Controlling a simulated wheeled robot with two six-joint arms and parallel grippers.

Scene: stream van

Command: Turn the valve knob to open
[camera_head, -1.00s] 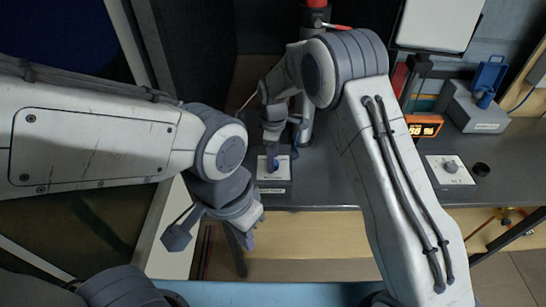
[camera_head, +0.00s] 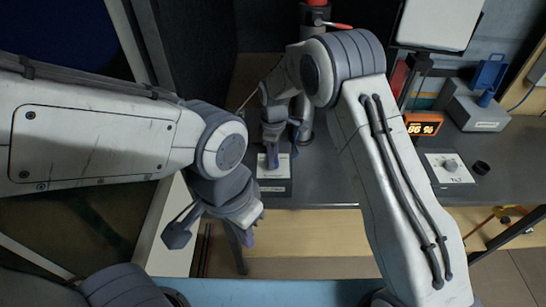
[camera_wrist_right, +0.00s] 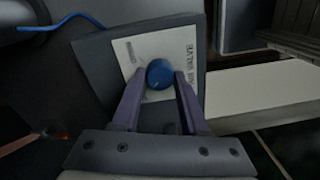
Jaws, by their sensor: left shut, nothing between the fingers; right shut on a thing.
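The valve knob (camera_wrist_right: 159,74) is a round blue knob on a white, partly readable valve label plate, set on a grey box (camera_wrist_right: 96,50). In the head view the box (camera_head: 275,188) sits on the dark counter, and the knob is mostly hidden by my right gripper. My right gripper (camera_head: 271,162) reaches down from above onto it. In the right wrist view its two fingers (camera_wrist_right: 159,82) lie on either side of the knob, shut on it. My left gripper (camera_head: 248,242) is shut and empty, low in front of the counter and apart from the box.
An orange display (camera_head: 423,125) reads 86 %. A white plate with a grey knob (camera_head: 450,165) and a grey box with a blue part (camera_head: 476,112) stand at the right. A red-topped post (camera_head: 317,12) is behind my right arm. Dark counter (camera_head: 330,180) is bare right of the valve box.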

